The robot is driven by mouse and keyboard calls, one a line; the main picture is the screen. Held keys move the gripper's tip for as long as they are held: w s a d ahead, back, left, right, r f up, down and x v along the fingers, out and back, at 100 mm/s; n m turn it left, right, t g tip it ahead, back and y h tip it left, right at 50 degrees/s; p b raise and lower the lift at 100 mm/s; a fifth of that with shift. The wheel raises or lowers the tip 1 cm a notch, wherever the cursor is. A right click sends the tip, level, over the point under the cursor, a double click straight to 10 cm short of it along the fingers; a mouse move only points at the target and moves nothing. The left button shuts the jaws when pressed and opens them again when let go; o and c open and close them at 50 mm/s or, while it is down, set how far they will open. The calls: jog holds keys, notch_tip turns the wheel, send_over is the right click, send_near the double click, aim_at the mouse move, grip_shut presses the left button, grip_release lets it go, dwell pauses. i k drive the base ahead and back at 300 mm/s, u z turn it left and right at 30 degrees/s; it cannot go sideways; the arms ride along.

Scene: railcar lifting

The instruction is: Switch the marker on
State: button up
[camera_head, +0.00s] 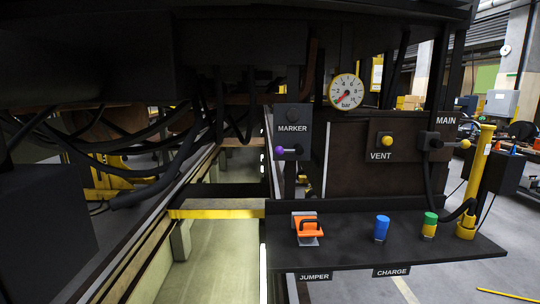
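The marker panel (292,140) is a dark plate labelled MARKER, hanging under the railcar near the middle of the head view. A round dark lamp or disc (292,115) sits above the label and shows no glow. Below the label is a switch with a purple knob (279,150), which sticks out to the left of its small dark mount. My gripper is not in view, and nothing is seen touching the knob.
A gauge (346,91) hangs right of the panel. Yellow knobs mark VENT (387,142) and MAIN (465,143). A dark shelf (350,235) below carries an orange-handled plug (309,228), a blue connector (381,228), a green-and-yellow connector (429,225) and a yellow post (478,180).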

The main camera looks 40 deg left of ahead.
aim_at(288, 151)
jog(key=u, duration=1.55)
